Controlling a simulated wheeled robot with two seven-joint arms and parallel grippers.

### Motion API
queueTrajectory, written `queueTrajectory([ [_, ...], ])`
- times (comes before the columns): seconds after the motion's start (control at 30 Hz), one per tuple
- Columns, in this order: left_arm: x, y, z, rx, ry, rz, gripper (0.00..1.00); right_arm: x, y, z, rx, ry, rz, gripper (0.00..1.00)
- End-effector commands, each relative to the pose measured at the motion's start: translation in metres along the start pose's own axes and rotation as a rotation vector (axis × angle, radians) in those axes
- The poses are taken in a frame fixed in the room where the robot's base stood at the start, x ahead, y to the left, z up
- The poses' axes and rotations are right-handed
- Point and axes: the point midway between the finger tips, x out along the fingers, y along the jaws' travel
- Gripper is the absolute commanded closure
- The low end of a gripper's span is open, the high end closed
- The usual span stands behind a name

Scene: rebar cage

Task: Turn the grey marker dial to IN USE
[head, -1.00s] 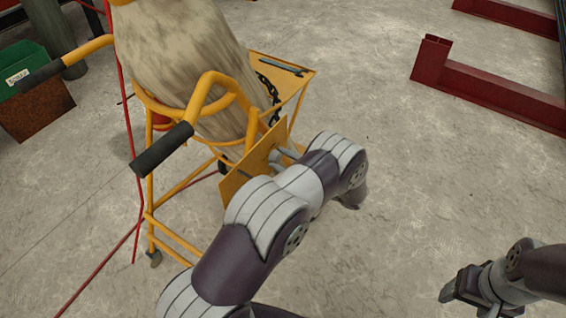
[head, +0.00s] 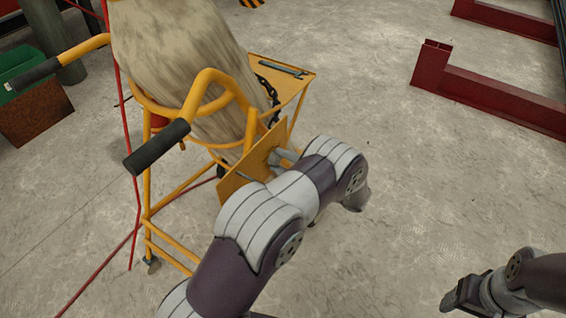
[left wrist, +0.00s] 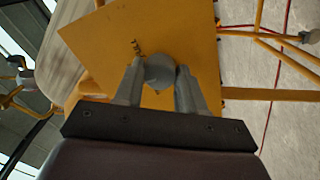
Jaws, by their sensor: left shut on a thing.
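The grey marker dial (left wrist: 160,70) sits on a yellow plate (left wrist: 90,38) on the cart's side; the plate also shows in the head view (head: 237,183). My left gripper (left wrist: 158,76) has a finger on each side of the dial and is shut on it. Small dark lettering shows on the plate above and left of the dial, too small to read. In the head view my left arm partly hides the plate and the dial. My right gripper (head: 458,296) is at the lower right over bare floor, away from the cart; its jaws are unclear.
The yellow cart (head: 151,205) has black-gripped handles and holds a large pale mottled cylinder (head: 175,50). A chain and a tool lie by its yellow shelf (head: 297,82). Red beams (head: 490,98) lie at the upper right. A red line runs at the left.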

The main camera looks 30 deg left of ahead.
Motion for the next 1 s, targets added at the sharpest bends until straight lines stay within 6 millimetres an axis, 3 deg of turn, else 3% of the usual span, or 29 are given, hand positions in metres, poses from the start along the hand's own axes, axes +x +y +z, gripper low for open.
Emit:
queueTrajectory([
  [0.37,0.000,-0.002,0.000,0.000,0.000,-0.002,0.91,0.000,0.000,0.000,0.000,0.000,0.000,0.33],
  [0.4,0.000,-0.002,0.000,0.000,0.000,-0.002,0.54,0.000,0.000,0.000,0.000,0.000,0.000,0.33],
  [0.47,0.000,-0.001,0.000,0.000,0.000,-0.002,0.35,0.000,0.000,0.000,0.000,0.000,0.000,0.33],
  [0.8,-0.005,0.000,0.000,-0.002,-0.001,0.000,0.35,0.000,0.000,0.000,0.000,0.000,0.000,0.33],
  [0.87,-0.013,0.000,0.001,-0.002,-0.002,0.000,0.35,-0.001,0.000,0.000,0.000,0.000,0.000,0.33],
  [1.0,-0.050,0.000,0.001,-0.002,-0.006,0.002,0.35,-0.002,0.000,0.000,0.000,0.000,0.000,0.33],
])
